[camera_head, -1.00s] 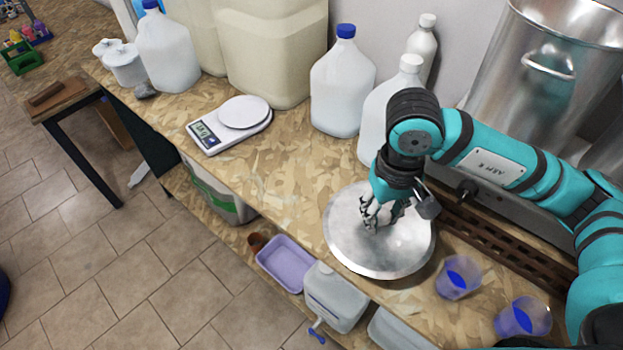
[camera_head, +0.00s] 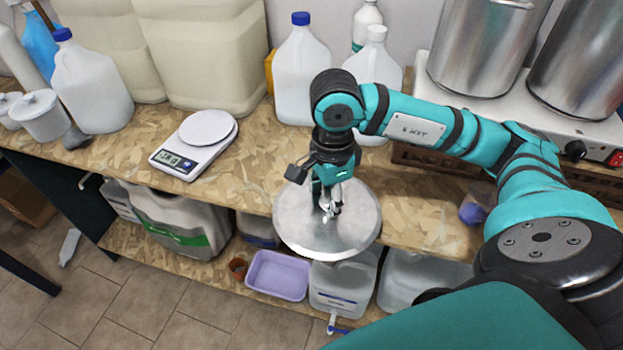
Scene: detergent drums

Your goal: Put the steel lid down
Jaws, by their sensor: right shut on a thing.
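The steel lid (camera_head: 298,228) is a round, shiny disc at the front edge of the wooden worktop, in the middle of the head view. My right gripper (camera_head: 331,208) points down at the lid's centre and is shut on it, with its fingers at the middle, where the knob is mostly hidden. The lid looks about level and overlaps the worktop's front edge in the picture. I cannot tell whether it touches the worktop. My left gripper is not in view.
A kitchen scale (camera_head: 195,143) stands left on the worktop (camera_head: 120,165), with bare board between it and the lid. White jugs (camera_head: 300,75) stand behind. Steel pots (camera_head: 482,45) stand on a hotplate at right. A purple cup (camera_head: 474,212) is partly behind my arm. A lilac tray (camera_head: 279,276) lies below.

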